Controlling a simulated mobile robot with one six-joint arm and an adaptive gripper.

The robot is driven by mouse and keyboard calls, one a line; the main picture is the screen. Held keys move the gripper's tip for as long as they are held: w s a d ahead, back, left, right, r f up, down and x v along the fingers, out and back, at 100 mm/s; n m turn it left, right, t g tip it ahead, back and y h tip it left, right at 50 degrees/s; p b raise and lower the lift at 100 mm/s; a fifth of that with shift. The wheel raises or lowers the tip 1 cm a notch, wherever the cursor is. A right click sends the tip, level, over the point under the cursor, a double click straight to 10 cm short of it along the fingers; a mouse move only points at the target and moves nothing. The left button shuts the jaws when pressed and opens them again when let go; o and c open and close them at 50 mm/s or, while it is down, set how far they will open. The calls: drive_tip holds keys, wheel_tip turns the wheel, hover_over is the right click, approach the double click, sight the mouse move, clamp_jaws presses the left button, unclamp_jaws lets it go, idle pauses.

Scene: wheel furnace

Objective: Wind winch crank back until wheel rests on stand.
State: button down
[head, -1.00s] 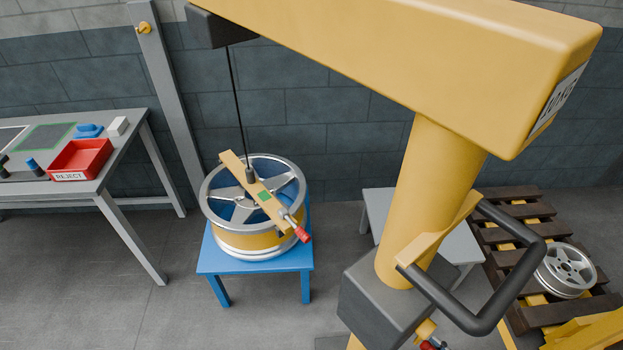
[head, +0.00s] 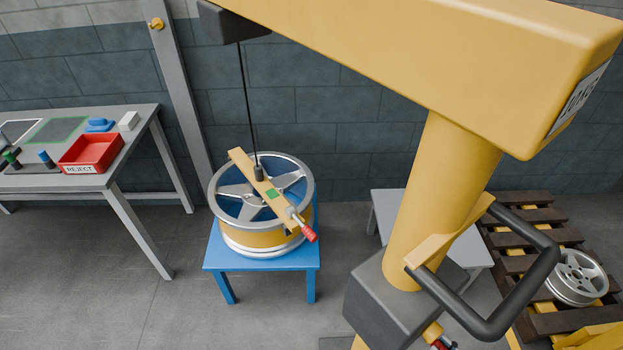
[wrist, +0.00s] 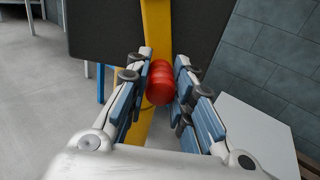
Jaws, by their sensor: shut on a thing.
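The silver wheel with a yellow band (head: 252,238) is at the blue stand (head: 228,264) in the head view. It is level, and its lower rim looks to be at the stand top; I cannot tell contact from a thin gap. A yellow lifting bar (head: 243,167) with a red grip lies across it, on the winch cable (head: 246,105). My gripper (wrist: 161,66) is shut on the red crank handle (wrist: 160,86) in the wrist view, with fingers on both sides. A yellow crank arm (wrist: 156,22) runs behind the handle.
The yellow crane column (head: 440,205) and boom (head: 430,60) stand close by, with a black bar handle (head: 480,322) jutting out. A grey table (head: 385,212) is behind the column. A pallet (head: 520,240) with another wheel (head: 577,277) is right. A bench with a red reject tray (head: 92,152) is left.

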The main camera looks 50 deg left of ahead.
drive_tip(key=w+r, duration=0.2)
drive_tip(key=w, duration=0.1)
drive_tip(key=shift+d+b, duration=0.1)
drive_tip(key=shift+b, duration=0.25)
drive_tip(key=shift+w+r+p, duration=0.2)
drive_tip(key=shift+w+r, duration=0.3)
drive_tip(key=shift+r, duration=0.25)
drive_tip(key=shift+w+r+p, duration=0.2)
drive_tip(key=shift+w+r, duration=0.3)
drive_tip(key=shift+r, duration=0.25)
drive_tip(key=shift+w+r+p, duration=0.2)
drive_tip(key=shift+w+r, duration=0.3)
drive_tip(key=shift+r, duration=0.25)
wheel_tip(320, 180, up, 6)
drive_tip(key=p, duration=0.3)
drive_tip(key=shift+s+f+p, duration=0.15)
drive_tip(key=shift+f+p, duration=0.1)
drive_tip(key=shift+p, duration=0.15)
